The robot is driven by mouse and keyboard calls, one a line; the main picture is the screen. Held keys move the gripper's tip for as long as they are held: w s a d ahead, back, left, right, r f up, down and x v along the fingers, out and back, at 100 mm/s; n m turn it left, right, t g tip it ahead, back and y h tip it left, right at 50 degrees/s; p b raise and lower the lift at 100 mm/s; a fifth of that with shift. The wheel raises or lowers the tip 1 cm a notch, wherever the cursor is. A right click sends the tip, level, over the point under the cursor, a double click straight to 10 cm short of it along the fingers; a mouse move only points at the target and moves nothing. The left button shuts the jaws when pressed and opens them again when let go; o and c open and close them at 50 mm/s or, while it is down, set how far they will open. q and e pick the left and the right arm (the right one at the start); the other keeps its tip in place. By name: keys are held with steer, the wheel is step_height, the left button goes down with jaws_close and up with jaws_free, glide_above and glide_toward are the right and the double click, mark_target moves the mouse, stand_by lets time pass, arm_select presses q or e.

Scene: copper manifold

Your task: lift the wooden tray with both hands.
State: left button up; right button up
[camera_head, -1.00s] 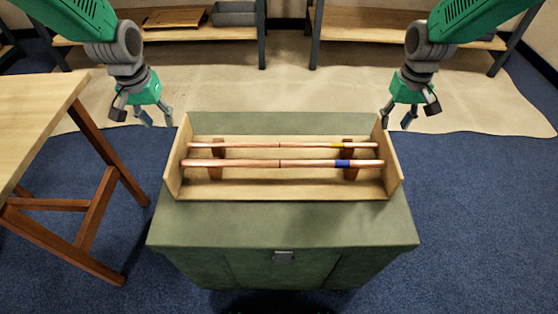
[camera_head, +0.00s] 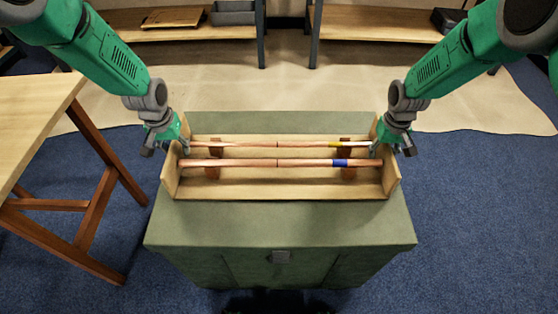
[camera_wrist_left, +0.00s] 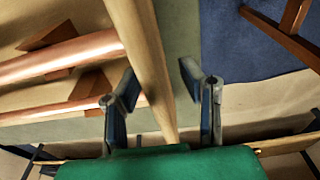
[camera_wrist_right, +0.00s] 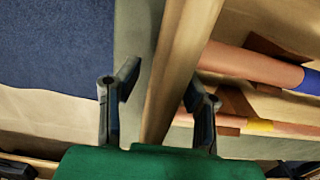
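The wooden tray (camera_head: 275,188) sits on a green chest (camera_head: 280,223). It holds two copper pipes on small brown supports, one pipe with a blue band (camera_head: 340,162) and one with a yellow band. My left gripper (camera_head: 178,143) is at the tray's left end wall; in the left wrist view its open fingers (camera_wrist_left: 160,88) stand either side of the wall (camera_wrist_left: 146,60), with gaps. My right gripper (camera_head: 384,143) is at the right end wall; in the right wrist view its open fingers (camera_wrist_right: 162,88) straddle that wall (camera_wrist_right: 180,60), with gaps.
A wooden table (camera_head: 40,100) stands at the left, its brown leg (camera_head: 108,150) near the chest. Shelves (camera_head: 372,24) line the back, with a grey bin (camera_head: 233,12) on the left one. Blue carpet (camera_head: 480,220) at the right is clear.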

arm_select(q)
steer(key=shift+d+r, duration=0.15)
steer(key=shift+d, duration=0.3)
steer(key=shift+c, duration=0.3)
arm_select(e)
steer(key=shift+d+f, duration=0.1)
steer(key=shift+d, duration=0.35)
steer(key=shift+c, duration=0.3)
arm_select(q)
jaws_close()
arm_select(e)
jaws_close()
arm_select(q)
steer(key=shift+a, duration=0.55)
arm_select(e)
steer(key=shift+a+r, duration=0.25)
steer(key=shift+a, duration=0.35)
steer(key=shift+w+d, duration=0.1)
